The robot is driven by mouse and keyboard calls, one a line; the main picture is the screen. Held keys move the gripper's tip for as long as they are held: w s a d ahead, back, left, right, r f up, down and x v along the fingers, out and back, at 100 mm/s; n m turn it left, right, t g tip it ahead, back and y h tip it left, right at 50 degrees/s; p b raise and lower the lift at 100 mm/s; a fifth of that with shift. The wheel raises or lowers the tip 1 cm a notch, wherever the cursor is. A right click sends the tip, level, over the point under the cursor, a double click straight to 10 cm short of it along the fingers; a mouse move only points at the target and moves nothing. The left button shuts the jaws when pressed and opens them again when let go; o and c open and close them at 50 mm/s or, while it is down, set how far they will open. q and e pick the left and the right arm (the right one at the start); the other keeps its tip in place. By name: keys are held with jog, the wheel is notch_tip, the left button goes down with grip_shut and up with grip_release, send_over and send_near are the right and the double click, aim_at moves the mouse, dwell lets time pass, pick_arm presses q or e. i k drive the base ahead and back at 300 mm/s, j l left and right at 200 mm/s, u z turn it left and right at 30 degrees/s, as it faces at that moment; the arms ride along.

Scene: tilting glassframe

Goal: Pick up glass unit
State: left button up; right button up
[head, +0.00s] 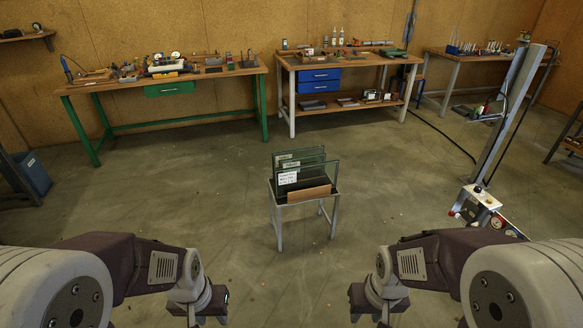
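Upright dark-edged glass units (323,165) stand one behind the other on a small grey metal stand (279,217) in the middle of the floor. White labels show on the panes, the largest on the front one. A brown board (309,193) stands in front of the glass and hides its lower right part. My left gripper (210,306) and my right gripper (374,303) are at the bottom of the head view, nearer than the stand, one on each side of it. Both are apart from the glass. Their fingers point down and away, so their opening is unclear.
Bare concrete floor surrounds the stand. A green-legged workbench (180,84) and a bench with blue drawers (320,80) stand along the back wall. A slanted metal post (508,113) and a control box (479,205) are at right. A blue bin (33,174) is at left.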

aim_at(290, 180)
jog(key=i+l+u, duration=0.2)
jog(key=i, duration=0.25)
jog(key=i+l+u, duration=0.25)
jog(key=i, duration=0.15)
jog(key=i+l+u, duration=0.2)
jog(key=i+l, duration=0.15)
jog(key=i+l+u, duration=0.25)
jog(key=i+l, duration=0.15)
jog(key=i+l+u, duration=0.2)
jog(key=i+l, duration=0.15)
jog(key=l, duration=0.15)
jog(key=i+l+u, duration=0.25)
jog(key=l, duration=0.3)
jog(key=i+l+u, duration=0.2)
jog(key=l, duration=0.35)
jog(key=i, duration=0.05)
